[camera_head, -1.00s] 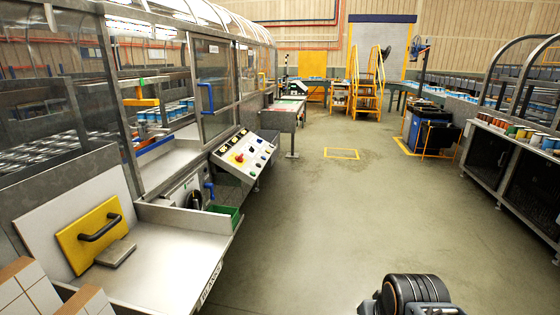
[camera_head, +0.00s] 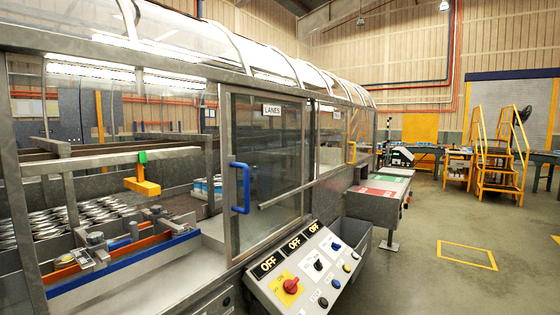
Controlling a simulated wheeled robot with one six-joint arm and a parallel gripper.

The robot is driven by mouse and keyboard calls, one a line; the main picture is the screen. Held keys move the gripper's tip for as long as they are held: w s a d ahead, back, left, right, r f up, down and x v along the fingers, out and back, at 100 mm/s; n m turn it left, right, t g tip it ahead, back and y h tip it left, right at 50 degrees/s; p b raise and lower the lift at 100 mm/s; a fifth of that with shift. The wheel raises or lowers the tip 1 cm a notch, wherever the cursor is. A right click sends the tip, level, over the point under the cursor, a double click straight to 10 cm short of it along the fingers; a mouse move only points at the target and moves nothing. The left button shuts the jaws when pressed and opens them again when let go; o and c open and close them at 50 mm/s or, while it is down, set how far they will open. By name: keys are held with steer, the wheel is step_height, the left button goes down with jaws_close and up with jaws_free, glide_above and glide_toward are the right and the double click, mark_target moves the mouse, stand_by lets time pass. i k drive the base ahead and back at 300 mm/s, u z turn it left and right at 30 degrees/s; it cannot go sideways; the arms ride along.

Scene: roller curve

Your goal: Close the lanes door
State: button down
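The lanes door (camera_head: 275,165) is a framed glass panel with a "LANES" label at its top, in the middle of the head view. Its blue handle (camera_head: 240,188) stands upright on the door's left edge. The door sits at the right side of a wide opening (camera_head: 120,165) in the machine's front. I see no glass across the lower part of that opening, and the inside shows clearly, so the door looks slid open to the right. My gripper is not in view.
A sloped control panel (camera_head: 305,270) with OFF displays and a red knob juts out below the door. A table with red and green areas (camera_head: 382,190) stands beyond. Yellow steps (camera_head: 500,160) are at the far right. The floor (camera_head: 440,285) at right is clear.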

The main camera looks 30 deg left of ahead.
mark_target(229, 163)
steer(key=i, duration=3.05)
steer(key=u, duration=4.05)
steer(key=i, duration=0.5)
steer(key=u, duration=0.05)
